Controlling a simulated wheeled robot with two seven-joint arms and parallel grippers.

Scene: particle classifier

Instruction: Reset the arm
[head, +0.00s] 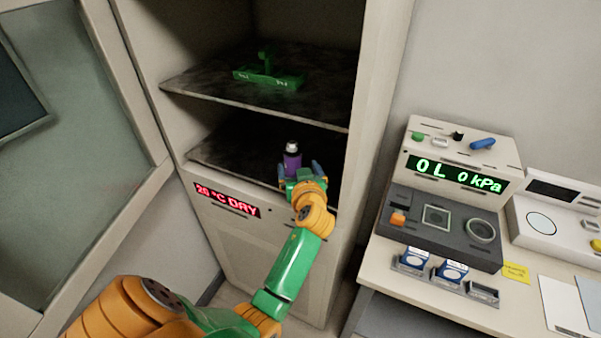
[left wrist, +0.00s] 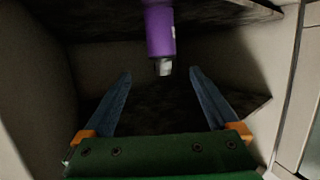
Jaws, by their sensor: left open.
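My left arm, green and orange, reaches from the lower left into the open cabinet. My left gripper (head: 304,172) is at the front of the lower shelf (head: 222,155). In the left wrist view its two blue-grey fingers (left wrist: 160,88) are spread apart with nothing between them. A purple bottle (head: 291,160) with a grey cap stands upright on the lower shelf, just beyond the gripper. The bottle also shows in the left wrist view (left wrist: 160,32), ahead of the fingertips and apart from them. My right gripper is not in view.
The cabinet's upper shelf (head: 190,86) holds a green rack (head: 270,78). The glass door (head: 75,140) stands open at the left. The cabinet display (head: 227,200) reads 26 °C DRY. At the right, a table (head: 400,285) carries a machine (head: 455,175) reading 0L 0 kPa.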

